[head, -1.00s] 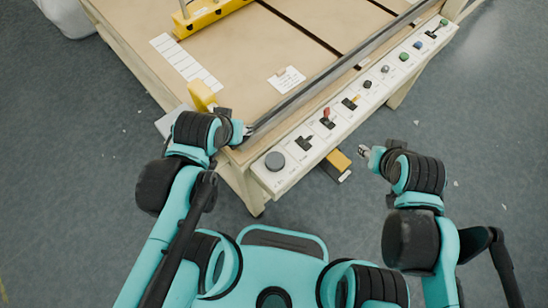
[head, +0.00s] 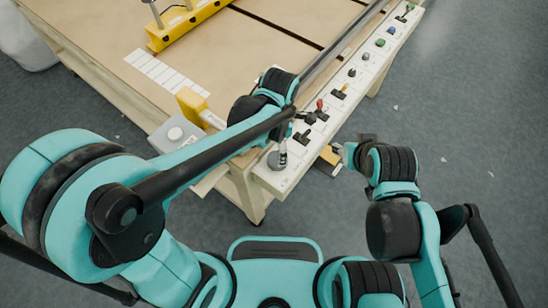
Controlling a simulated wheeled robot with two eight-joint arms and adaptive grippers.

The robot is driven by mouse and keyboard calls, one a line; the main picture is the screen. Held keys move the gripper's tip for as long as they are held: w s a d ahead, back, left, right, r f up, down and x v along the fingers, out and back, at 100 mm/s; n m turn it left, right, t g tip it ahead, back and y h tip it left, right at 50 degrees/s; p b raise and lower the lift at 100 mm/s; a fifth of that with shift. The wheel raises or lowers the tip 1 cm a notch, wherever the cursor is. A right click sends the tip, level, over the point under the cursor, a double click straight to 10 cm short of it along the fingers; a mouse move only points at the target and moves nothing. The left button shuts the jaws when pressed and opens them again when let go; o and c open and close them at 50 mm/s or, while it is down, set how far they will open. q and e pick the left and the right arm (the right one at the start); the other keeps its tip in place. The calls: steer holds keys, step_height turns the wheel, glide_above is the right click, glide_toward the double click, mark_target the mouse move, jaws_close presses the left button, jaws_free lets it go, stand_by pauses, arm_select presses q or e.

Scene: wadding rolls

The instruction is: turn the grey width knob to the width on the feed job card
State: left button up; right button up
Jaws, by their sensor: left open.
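The grey width knob (head: 274,161) is a round disc at the near left end of the white control strip (head: 262,180). Part of the knob is hidden by the gripper. The card on the table top is mostly or wholly hidden behind my left arm, and its writing cannot be read. My right gripper (head: 338,160) hangs right of the strip, away from the knob; its jaws are too small to judge.
Black switches, a red-tipped lever (head: 320,105) and coloured buttons run along the strip beyond the knob. A metal rail (head: 335,47) lies beside it. A grey box with a round dial (head: 175,133) and a yellow block (head: 191,102) are at the table's left corner.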

mark_target(272, 158)
arm_select(q)
step_height(272, 158, down, 7)
steer(key=b, duration=0.3)
steer(key=c, duration=1.2)
